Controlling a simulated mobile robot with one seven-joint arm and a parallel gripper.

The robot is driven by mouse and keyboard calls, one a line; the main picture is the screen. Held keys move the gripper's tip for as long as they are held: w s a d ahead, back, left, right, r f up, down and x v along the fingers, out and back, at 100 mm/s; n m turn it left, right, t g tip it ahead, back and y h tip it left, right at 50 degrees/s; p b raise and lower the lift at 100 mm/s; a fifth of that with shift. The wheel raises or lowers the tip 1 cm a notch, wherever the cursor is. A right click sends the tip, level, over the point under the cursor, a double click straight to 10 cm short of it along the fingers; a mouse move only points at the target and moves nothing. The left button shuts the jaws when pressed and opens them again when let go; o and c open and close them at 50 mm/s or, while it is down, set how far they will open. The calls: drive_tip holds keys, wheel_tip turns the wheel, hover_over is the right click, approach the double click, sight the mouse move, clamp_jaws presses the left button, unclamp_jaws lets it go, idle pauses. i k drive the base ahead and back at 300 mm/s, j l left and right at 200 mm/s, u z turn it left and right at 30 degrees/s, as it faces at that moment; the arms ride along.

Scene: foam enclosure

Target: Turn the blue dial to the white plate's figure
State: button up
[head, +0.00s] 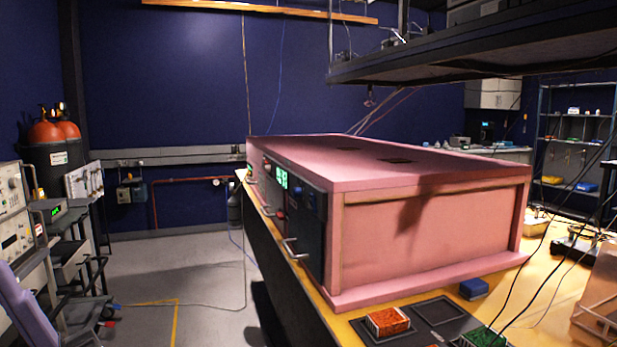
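The pink foam enclosure (430,235) stands on a wooden bench, its dark front panel (307,230) facing left and seen at a steep slant. A lit green display (281,177) and small red parts show on that panel. Small bluish patches show near the panel's upper edge, but I cannot tell whether one is the blue dial. I cannot make out the white plate or its figure. My gripper is not in view.
Metal handles (293,249) stick out from the panel. A blue block (473,288) and an orange-topped block (388,321) are at the bench's near end. A dark shelf (480,50) hangs above. The grey floor (190,270) left of the bench is mostly open, with a cable across it.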

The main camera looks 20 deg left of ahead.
sight(297, 192)
drive_tip(key=i+j+z, duration=0.2)
drive_tip(key=i+j, duration=0.2)
drive_tip(key=j, duration=0.2)
drive_tip(key=i+j+z, duration=0.1)
drive_tip(key=j, duration=0.25)
drive_tip(key=i+j, duration=0.2)
drive_tip(key=j, duration=0.2)
drive_tip(key=i+j, duration=0.25)
drive_tip(key=j, duration=0.15)
drive_tip(key=i+j, duration=0.2)
drive_tip(key=j, duration=0.2)
drive_tip(key=i+j, duration=0.25)
drive_tip(key=j, duration=0.15)
drive_tip(key=k+l+u, duration=0.15)
drive_tip(key=k+l, duration=0.15)
drive_tip(key=l, duration=0.15)
drive_tip(key=k+l+u, duration=0.1)
drive_tip(key=k+l, duration=0.25)
